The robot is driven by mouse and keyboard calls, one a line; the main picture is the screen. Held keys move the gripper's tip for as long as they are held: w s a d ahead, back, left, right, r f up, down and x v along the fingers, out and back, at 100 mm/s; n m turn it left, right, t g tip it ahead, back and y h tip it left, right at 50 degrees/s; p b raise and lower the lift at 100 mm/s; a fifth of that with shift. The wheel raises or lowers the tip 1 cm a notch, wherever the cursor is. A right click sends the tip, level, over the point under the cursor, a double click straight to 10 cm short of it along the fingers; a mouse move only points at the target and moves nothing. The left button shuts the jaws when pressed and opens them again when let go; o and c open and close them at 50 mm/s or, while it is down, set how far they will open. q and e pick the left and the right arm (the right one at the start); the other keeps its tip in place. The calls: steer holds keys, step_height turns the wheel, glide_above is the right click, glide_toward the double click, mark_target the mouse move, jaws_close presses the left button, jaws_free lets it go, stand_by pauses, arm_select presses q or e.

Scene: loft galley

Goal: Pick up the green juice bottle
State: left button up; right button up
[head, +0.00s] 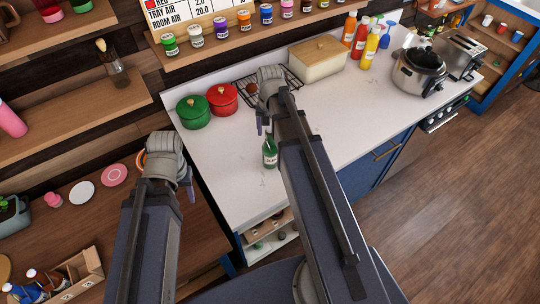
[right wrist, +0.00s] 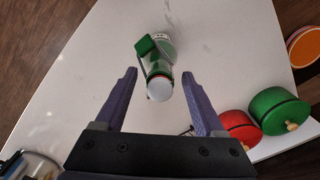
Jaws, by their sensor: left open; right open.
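The green bottle (head: 270,154) with a pale label stands on the white counter (head: 225,165), just beside my right gripper in the head view. In the right wrist view the bottle (right wrist: 160,62) is seen from above, with its white cap in the picture gap between the fingertips; contact is not visible. My right gripper (right wrist: 160,75) is open and empty; in the head view its wrist and arm partly hide its fingers. My left gripper (head: 189,187) is open and empty, left of the counter's edge.
A green pot (head: 194,113) and a red pot (head: 222,99) stand at the counter's back left. A wire rack (head: 250,92), a bread box (head: 318,60), sauce bottles (head: 360,40) and a cooker (head: 418,72) stand further along. The counter around the bottle is clear.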

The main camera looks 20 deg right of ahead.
jaws_close()
stand_by(0.6)
stand_by(0.8)
